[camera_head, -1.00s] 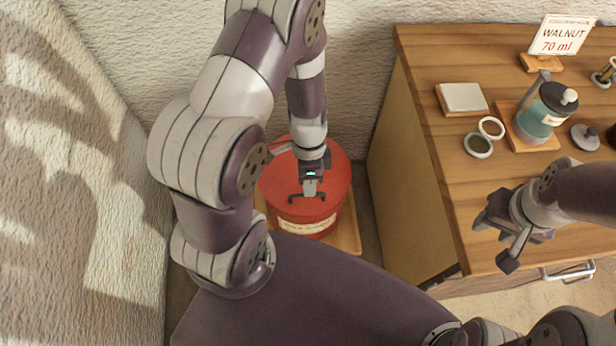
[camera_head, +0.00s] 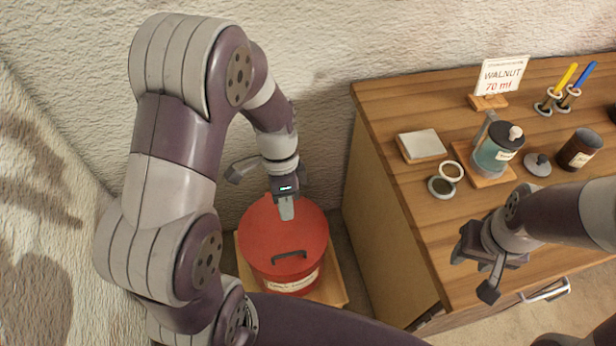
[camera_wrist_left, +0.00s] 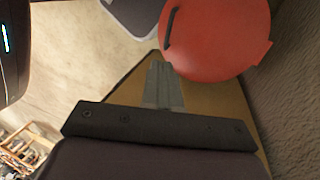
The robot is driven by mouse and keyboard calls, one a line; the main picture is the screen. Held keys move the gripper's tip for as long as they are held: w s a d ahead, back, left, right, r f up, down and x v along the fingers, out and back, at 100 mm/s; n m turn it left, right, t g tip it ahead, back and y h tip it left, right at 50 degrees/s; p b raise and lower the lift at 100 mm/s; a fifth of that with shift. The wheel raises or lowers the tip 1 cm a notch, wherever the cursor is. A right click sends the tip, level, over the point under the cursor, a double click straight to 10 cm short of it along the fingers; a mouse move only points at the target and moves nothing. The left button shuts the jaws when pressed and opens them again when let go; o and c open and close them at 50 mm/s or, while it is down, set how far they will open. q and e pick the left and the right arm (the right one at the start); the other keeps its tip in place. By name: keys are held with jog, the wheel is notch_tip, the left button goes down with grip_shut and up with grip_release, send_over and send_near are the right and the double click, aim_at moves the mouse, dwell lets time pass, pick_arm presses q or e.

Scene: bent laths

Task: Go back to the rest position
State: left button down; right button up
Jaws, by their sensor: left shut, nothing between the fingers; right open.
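My left gripper (camera_head: 287,208) is shut and empty above the back part of the red bin's lid. The red bin (camera_head: 285,245) has a red lid with a dark handle and a pale label on its front. It also shows in the left wrist view (camera_wrist_left: 225,40), beyond the shut fingers (camera_wrist_left: 163,85). My right gripper (camera_head: 474,270) is open and empty, over the front left part of the wooden cabinet.
The bin stands on a wooden board (camera_head: 325,288) beside the cabinet (camera_head: 400,195). On the cabinet are a white tile (camera_head: 422,144), two small cups, a glass jar (camera_head: 492,155), a dark jar (camera_head: 578,150) and a "WALNUT 70 ml" sign (camera_head: 499,75). A textured wall stands close behind.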

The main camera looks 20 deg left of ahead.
pick_arm(q)
notch_tip(320, 180, up, 6)
jog(key=s+n+t+y+p, duration=0.1)
jog(key=n+t, duration=0.3)
jog(key=n, duration=0.7)
jog(key=shift+s+a+r+n+y, duration=0.2)
jog(key=shift+s+a+n+y, duration=0.15)
jog(key=shift+s, duration=0.4)
